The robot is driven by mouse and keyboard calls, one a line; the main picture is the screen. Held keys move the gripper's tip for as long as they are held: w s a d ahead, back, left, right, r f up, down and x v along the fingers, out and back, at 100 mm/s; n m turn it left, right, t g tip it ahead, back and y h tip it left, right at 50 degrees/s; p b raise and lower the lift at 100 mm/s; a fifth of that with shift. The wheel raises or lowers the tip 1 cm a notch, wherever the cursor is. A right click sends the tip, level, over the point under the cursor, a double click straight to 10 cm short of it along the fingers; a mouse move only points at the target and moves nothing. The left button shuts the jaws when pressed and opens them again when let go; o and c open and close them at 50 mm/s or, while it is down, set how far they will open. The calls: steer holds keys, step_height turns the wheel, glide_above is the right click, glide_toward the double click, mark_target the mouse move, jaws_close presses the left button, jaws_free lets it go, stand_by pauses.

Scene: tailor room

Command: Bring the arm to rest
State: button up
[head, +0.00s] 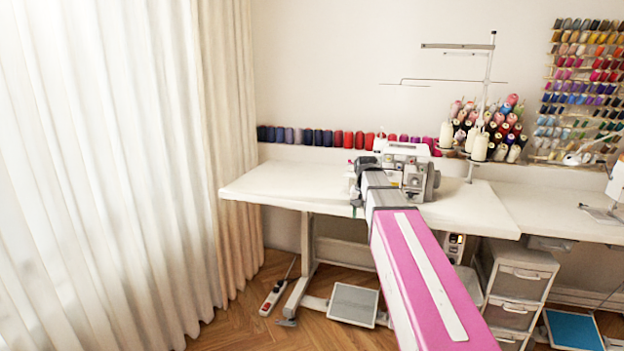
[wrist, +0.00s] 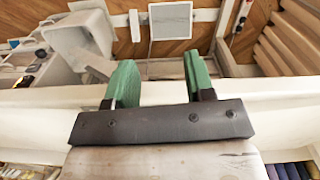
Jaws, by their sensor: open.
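My arm (head: 415,270), with a pink cover, reaches forward from the bottom of the head view over the white sewing table (head: 270,188). My gripper (head: 356,206) is at the arm's far end, near the sewing machine (head: 412,165); the arm hides most of it and part of the machine. In the wrist view, the gripper's two green fingers (wrist: 160,82) stand apart with nothing between them. The white table edge and the wooden floor show beyond them. I cannot tell how far the fingers are from the table.
A row of thread spools (head: 320,137) lines the wall behind the table. A thread stand (head: 484,90) rises at the right. A drawer unit (head: 515,285) and a foot pedal (head: 353,304) stand below. A curtain (head: 110,170) hangs at the left. The left table end is clear.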

steer(key=s+f+n, duration=0.1)
steer(key=s+f, duration=0.8)
steer(key=f, duration=0.3)
steer(key=s+d+f+n, duration=0.1)
steer(key=s+f, duration=0.8)
steer(key=f, duration=0.4)
steer(key=shift+s, duration=0.25)
